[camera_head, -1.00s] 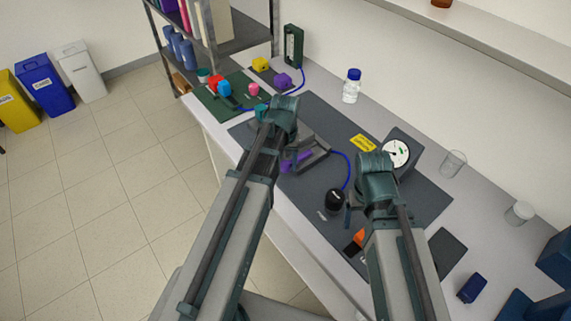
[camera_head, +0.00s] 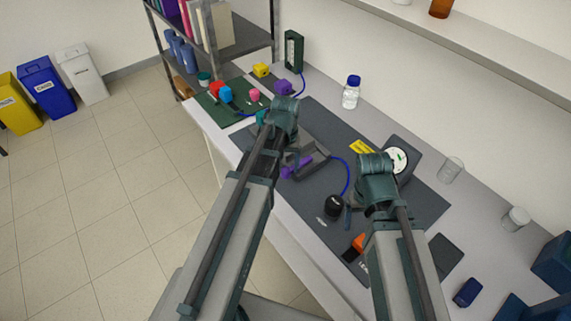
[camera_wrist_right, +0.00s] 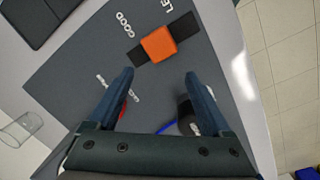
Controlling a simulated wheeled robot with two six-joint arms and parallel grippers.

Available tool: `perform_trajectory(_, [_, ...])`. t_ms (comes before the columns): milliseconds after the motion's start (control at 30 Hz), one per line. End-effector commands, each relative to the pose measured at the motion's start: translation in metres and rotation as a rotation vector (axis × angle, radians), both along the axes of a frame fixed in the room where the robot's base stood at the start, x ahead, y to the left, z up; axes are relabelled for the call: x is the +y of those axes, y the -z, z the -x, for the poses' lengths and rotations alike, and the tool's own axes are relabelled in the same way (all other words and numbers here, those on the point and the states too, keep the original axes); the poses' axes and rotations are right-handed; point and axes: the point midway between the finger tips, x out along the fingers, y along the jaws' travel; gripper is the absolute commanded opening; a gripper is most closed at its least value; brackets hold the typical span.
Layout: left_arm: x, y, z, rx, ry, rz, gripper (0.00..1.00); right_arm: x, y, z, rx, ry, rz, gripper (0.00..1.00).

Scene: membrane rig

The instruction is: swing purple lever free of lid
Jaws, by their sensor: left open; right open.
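The purple lever (camera_head: 296,168) lies low at the front of the grey membrane rig (camera_head: 313,160), just right of my left forearm in the head view. The rig's lid is partly hidden by my left wrist, so I cannot tell whether the lever overlaps it. My left gripper (camera_head: 284,118) is at the rig's back left; its fingers are mostly hidden by the wrist. My right gripper (camera_wrist_right: 160,85) is open and empty above the dark mat, right of the rig. The lever is not visible in the right wrist view.
A black bulb (camera_head: 334,207) stands by my right gripper, with a blue tube (camera_head: 347,178) running from the rig. A gauge (camera_head: 399,158) stands behind my right wrist. An orange strapped block (camera_wrist_right: 159,44) lies on the mat (camera_wrist_right: 80,75). A capped bottle (camera_head: 351,92) stands behind.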

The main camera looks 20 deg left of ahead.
Motion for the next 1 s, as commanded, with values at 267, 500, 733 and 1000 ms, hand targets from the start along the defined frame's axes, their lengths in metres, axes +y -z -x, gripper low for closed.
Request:
perform_trajectory(267, [0.0,-0.049,-0.001,-0.001,-0.001,0.0,0.71,0.0,-0.049,0.0,0.0,0.0,0.0,0.83])
perform_trajectory(500, [0.001,-0.085,-0.001,-0.001,-0.001,-0.001,0.71,0.0,-0.085,0.0,0.0,0.008,-0.002,0.83])
perform_trajectory(733, [0.001,-0.11,-0.001,-0.002,-0.001,-0.001,0.71,0.0,-0.11,0.0,0.0,0.013,-0.003,0.83])
perform_trajectory(1000, [0.001,-0.113,-0.001,-0.002,-0.001,-0.001,0.71,0.0,-0.113,0.0,-0.001,0.014,-0.002,0.83])
